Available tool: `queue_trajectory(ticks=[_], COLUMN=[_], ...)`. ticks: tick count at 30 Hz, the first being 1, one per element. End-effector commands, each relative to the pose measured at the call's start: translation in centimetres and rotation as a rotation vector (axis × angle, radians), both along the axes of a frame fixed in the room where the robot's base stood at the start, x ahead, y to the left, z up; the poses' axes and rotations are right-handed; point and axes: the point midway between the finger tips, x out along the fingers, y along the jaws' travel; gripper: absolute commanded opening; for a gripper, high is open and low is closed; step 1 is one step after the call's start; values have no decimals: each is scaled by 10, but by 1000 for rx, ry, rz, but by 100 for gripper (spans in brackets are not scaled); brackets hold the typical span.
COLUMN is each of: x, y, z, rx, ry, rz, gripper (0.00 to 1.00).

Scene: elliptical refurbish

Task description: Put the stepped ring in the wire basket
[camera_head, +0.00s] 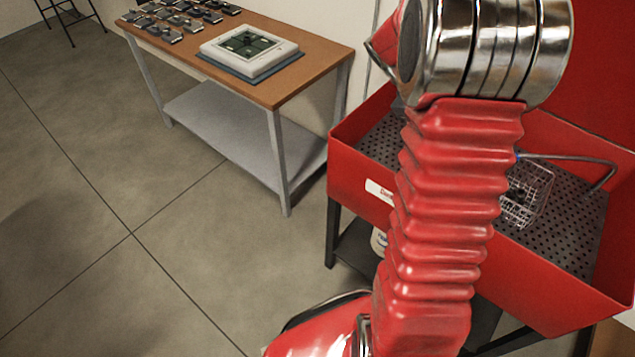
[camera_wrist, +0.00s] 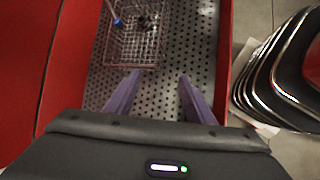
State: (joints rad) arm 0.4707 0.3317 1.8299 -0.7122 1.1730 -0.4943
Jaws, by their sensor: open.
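The wire basket (camera_head: 525,197) sits on the perforated floor of the red wash tub, partly hidden by my arm in the head view. It also shows at the top of the wrist view (camera_wrist: 130,48). A small dark object (camera_wrist: 148,22) lies inside it; it may be the stepped ring, but it is too small and dim to be sure. My gripper (camera_wrist: 159,74) is open, with nothing between its two purple-grey fingers. Its fingertips point at the tub floor near the basket's near edge. The head view does not show the gripper.
The red tub (camera_head: 350,165) has raised walls around its perforated floor (camera_head: 575,230). A grey hose (camera_head: 570,159) arches over the basket. A wooden table (camera_head: 320,47) at the left holds a white tray (camera_head: 215,46) and several dark metal parts (camera_head: 160,32). The floor at left is clear.

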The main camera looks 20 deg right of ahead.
Motion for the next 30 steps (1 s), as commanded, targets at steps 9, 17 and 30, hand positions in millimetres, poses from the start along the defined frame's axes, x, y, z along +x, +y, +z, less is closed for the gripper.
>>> queue_trajectory(ticks=[9, 17, 30], x=[-1, -12, -46], y=[85, 152, 256], z=[40, 63, 87], rx=[50, 116, 276], ry=[-226, -399, -668], rz=[-33, -65, -130], gripper=[49, 49, 49])
